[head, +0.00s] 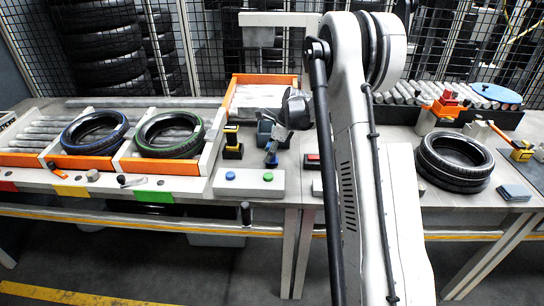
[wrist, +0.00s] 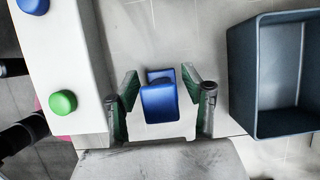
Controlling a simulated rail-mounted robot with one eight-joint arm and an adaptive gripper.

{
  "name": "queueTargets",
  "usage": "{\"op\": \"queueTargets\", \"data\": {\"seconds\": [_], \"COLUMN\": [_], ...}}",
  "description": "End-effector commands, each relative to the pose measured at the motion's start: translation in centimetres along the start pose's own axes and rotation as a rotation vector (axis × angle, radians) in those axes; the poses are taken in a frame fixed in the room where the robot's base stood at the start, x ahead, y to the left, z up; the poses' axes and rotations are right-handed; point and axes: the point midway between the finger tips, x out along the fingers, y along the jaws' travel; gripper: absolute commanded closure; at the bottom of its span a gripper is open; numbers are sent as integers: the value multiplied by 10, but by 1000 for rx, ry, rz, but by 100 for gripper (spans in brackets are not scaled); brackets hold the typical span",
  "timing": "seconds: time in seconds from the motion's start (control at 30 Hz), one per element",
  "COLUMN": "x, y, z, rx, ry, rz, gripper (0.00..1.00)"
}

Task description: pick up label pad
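My gripper (wrist: 161,82) is open in the wrist view, with its green-lined fingers apart on either side of a small blue block (wrist: 160,102). The block has a raised back edge, and I see gaps between it and both fingers. I cannot tell for sure whether this blue block is the label pad. In the head view my gripper (head: 272,154) points down behind the button box, and the blue block is not clearly seen there. A flat grey stack (head: 514,192) lies at the right end of the table.
A white box with a blue button (head: 230,176) and a green button (head: 268,177) stands close by. An open grey bin (wrist: 256,75) is right of my gripper in the wrist view. Tyres (head: 95,133) lie on the left, and stacked tyres (head: 455,162) stand on the right.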

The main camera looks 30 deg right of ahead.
Motion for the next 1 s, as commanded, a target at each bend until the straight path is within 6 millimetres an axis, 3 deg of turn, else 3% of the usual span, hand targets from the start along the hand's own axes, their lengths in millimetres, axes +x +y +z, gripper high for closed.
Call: {"op": "queueTargets", "data": {"seconds": [0.03, 0.3, 0.77, 1.0], "x": [0, 0, -7, -40], "y": [0, 0, 0, 0], "z": [0, 0, 3, 16], "rx": [0, 0, 0, 0], "ry": [0, 0, 0, 0], "rz": [0, 0, 0, 0], "gripper": [64, 100, 100, 100]}}
